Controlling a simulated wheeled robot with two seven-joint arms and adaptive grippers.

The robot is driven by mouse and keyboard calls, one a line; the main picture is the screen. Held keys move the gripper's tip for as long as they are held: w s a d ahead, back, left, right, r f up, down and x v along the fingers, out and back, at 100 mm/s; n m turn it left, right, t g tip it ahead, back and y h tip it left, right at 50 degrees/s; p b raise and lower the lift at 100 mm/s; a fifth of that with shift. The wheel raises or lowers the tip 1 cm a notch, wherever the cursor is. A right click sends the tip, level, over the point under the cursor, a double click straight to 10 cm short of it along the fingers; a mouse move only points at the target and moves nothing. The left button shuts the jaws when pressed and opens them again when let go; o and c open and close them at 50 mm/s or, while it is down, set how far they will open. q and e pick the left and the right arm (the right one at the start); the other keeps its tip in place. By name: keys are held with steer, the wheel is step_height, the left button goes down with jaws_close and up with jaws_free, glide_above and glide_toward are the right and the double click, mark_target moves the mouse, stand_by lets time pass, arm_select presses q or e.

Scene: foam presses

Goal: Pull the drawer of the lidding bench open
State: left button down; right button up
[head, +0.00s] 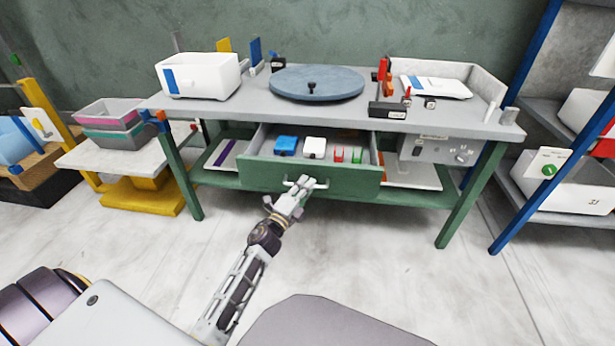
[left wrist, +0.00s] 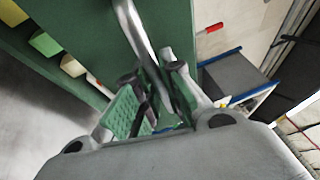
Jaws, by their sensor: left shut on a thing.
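The lidding bench (head: 240,102) is a grey-topped table with green legs. Its green-fronted drawer (head: 345,182) is pulled out, and its inside shows a blue item (head: 286,144), a white item (head: 314,147) and small red and green pieces. My left gripper (head: 299,184) is at the middle of the drawer front, shut on the drawer's handle (head: 290,182). The left wrist view shows the pale handle bar (left wrist: 140,35) running between the fingers (left wrist: 152,95), with the green drawer front behind. My right gripper is not in view.
On the bench top stand a white bin (head: 198,76), a round blue turntable (head: 317,83) and a white scale (head: 436,87). A cart with stacked trays (head: 110,138) is at left, a blue-posted shelf (head: 520,165) at right. The floor before the drawer is clear apart from my arm.

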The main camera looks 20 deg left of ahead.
arm_select(q)
steer(key=s, duration=0.2)
steer(key=s+d, duration=0.1)
steer(key=s, duration=0.2)
steer(key=shift+d, duration=0.2)
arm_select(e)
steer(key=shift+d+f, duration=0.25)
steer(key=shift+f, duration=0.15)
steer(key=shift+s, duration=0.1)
arm_select(q)
steer(key=c, duration=1.9)
jaws_free()
steer(key=shift+o, duration=0.4)
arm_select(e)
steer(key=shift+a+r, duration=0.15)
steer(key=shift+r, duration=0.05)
